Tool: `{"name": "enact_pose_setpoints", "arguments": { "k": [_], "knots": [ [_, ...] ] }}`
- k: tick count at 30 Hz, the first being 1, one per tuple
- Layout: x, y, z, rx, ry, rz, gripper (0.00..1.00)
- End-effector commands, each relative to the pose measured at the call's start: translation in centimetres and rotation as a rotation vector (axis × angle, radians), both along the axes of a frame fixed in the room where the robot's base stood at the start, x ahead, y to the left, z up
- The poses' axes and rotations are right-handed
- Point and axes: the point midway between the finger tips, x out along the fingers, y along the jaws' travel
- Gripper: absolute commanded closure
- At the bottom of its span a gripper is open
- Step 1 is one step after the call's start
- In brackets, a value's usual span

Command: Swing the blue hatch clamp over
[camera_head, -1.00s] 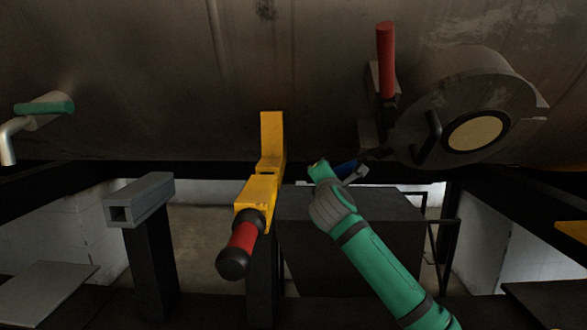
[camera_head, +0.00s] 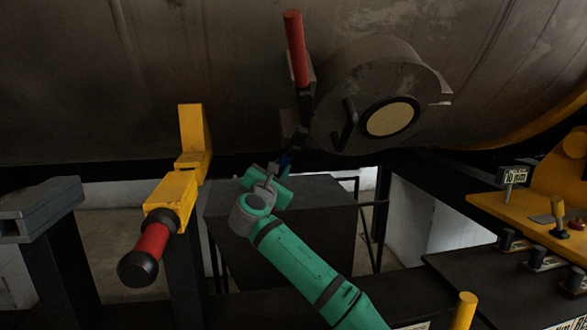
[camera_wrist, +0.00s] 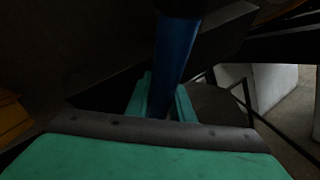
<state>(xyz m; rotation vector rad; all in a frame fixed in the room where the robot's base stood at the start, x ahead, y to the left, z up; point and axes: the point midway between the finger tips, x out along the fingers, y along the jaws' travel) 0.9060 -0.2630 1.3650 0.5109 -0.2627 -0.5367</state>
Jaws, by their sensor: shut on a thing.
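The blue clamp handle (camera_wrist: 175,60) runs down the middle of the wrist view, its lower end between the two green fingers of my gripper (camera_wrist: 160,103). My gripper is shut on it. In the head view my gripper (camera_head: 273,172) is just left of and below the round hatch (camera_head: 350,85), and only a small blue piece of the handle (camera_head: 284,161) shows past the fingers. The handle joins a dark hinge part near the hatch's lower left edge. The top of the handle is in shadow in the wrist view.
A red handle (camera_head: 296,48) stands upright at the hatch's left. A yellow bracket (camera_head: 176,190) with a red-and-black grip is left of my arm. A dark box (camera_head: 315,225) stands behind my arm. A yellow control console (camera_head: 530,215) is at the right.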

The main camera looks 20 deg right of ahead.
Motion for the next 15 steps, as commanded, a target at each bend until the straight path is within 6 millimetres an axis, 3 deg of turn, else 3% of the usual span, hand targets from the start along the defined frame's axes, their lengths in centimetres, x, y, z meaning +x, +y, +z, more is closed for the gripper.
{"name": "enact_pose_setpoints", "arguments": {
  "k": [15],
  "knots": [
    [0.37,0.86,0.15,-0.02,0.002,-0.002,1.0]
  ]
}}
